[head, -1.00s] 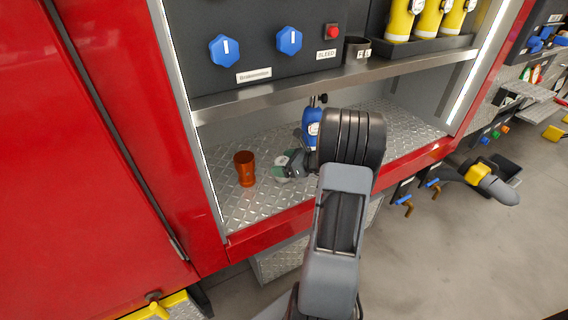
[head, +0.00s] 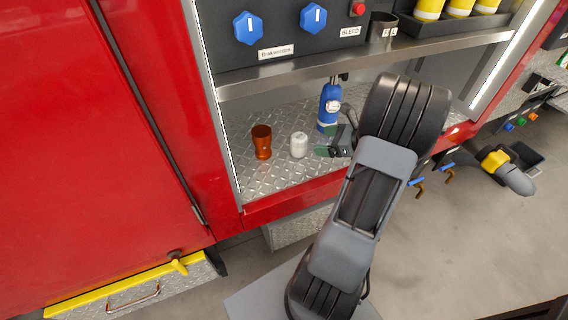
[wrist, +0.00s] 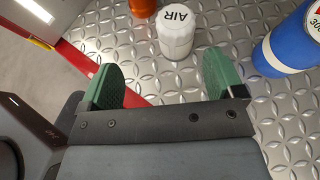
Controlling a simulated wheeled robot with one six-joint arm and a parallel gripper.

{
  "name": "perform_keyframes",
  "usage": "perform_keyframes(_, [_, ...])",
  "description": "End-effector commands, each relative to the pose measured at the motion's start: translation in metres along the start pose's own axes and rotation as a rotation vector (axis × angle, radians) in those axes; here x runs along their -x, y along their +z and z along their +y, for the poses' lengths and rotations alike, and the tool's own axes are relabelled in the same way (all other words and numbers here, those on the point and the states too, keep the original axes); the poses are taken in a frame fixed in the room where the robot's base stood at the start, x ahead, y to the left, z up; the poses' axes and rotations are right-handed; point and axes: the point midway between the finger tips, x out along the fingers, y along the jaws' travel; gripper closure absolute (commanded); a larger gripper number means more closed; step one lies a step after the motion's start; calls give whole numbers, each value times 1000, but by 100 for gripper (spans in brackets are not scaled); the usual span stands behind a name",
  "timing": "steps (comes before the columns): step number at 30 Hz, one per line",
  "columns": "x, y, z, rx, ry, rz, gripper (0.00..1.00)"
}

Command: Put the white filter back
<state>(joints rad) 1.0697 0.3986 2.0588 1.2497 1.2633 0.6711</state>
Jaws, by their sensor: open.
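The white filter (head: 299,145) stands upright on the diamond-plate shelf floor, between an orange-brown cup-shaped part (head: 262,142) and a blue cylinder (head: 328,108). In the wrist view the white filter (wrist: 176,35) shows a white top marked "AIR". My gripper (head: 328,151) is to the right of the filter in the head view, apart from it. In the wrist view my gripper (wrist: 160,78) has its two green fingers spread wide with nothing between them, and the filter stands just beyond the fingertips.
The steel ledge (head: 300,76) with a panel of blue knobs (head: 248,28) overhangs the shelf. The blue cylinder (wrist: 290,45) is close on the right in the wrist view. The red front sill (head: 290,203) borders the shelf. Bare plate lies around the filter.

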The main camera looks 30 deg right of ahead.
Motion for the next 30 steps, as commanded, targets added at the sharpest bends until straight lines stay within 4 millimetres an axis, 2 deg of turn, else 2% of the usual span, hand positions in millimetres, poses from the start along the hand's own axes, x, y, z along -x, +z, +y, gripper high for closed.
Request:
perform_keyframes(2, [-22,22,30,158,117,70,12])
perform_keyframes(5, [-48,48,88,481,333,193,12])
perform_keyframes(6, [-55,57,113,637,427,239,12])
perform_keyframes(9, [-61,69,169,1039,649,334,12])
perform_keyframes(13, [-55,77,219,1544,879,405,12])
perform_keyframes(18, [-44,85,250,2056,1062,437,12])
perform_keyframes(21, [-40,88,258,2244,1114,444,12])
perform_keyframes(25, [-38,91,262,2365,1145,448,12])
perform_keyframes(30, [-37,91,262,2387,1152,449,12])
